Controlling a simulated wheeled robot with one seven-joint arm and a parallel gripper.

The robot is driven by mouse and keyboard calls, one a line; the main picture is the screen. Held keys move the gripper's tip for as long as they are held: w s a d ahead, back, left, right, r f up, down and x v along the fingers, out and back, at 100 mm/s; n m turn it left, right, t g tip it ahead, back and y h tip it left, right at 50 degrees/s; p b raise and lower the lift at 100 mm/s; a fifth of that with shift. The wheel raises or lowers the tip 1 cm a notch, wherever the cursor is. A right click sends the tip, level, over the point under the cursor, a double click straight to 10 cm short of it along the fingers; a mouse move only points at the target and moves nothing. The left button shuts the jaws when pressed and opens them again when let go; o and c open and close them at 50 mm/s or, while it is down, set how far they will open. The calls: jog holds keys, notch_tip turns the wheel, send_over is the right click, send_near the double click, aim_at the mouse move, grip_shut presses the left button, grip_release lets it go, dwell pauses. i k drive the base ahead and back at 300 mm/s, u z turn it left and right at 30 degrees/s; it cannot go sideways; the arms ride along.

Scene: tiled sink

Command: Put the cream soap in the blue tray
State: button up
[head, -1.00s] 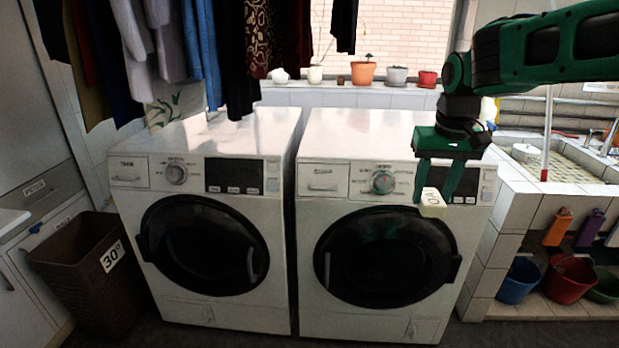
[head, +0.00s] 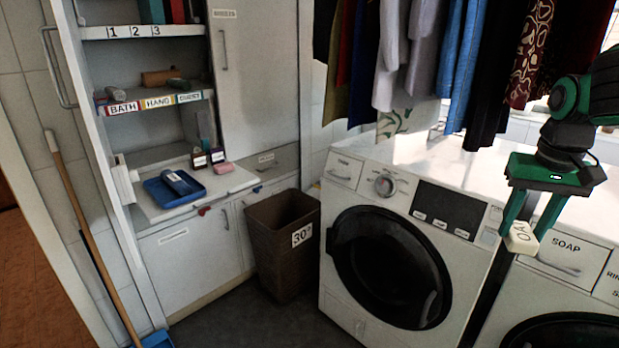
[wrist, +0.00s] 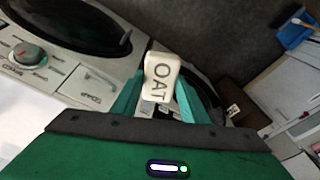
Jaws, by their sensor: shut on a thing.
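The cream soap (head: 521,237), a small block marked "OAT", is held between the fingers of my green gripper (head: 524,222) in front of the washing machines, at the right of the head view. In the wrist view the soap (wrist: 161,77) sits between the two teal fingertips, its lettering facing the camera. The blue tray (head: 175,188) lies on a pale counter at the left of the head view, well apart from my gripper. A dark bottle-like item (head: 183,182) lies in the tray.
A pink block (head: 223,168) and small dark bottles (head: 199,159) stand beside the tray. Shelves labelled BATH, HAND and GUEST (head: 157,102) rise above it. A brown basket (head: 284,250) and a washing machine (head: 400,250) stand between; clothes (head: 440,60) hang above.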

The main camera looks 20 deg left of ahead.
aim_at(157, 188)
jog(key=u, duration=0.5)
jog(key=i, duration=0.8)
jog(key=u, duration=0.9)
jog(key=i, duration=1.05)
jog(key=u, duration=0.55)
jog(key=i, duration=0.75)
jog(key=u, duration=0.15)
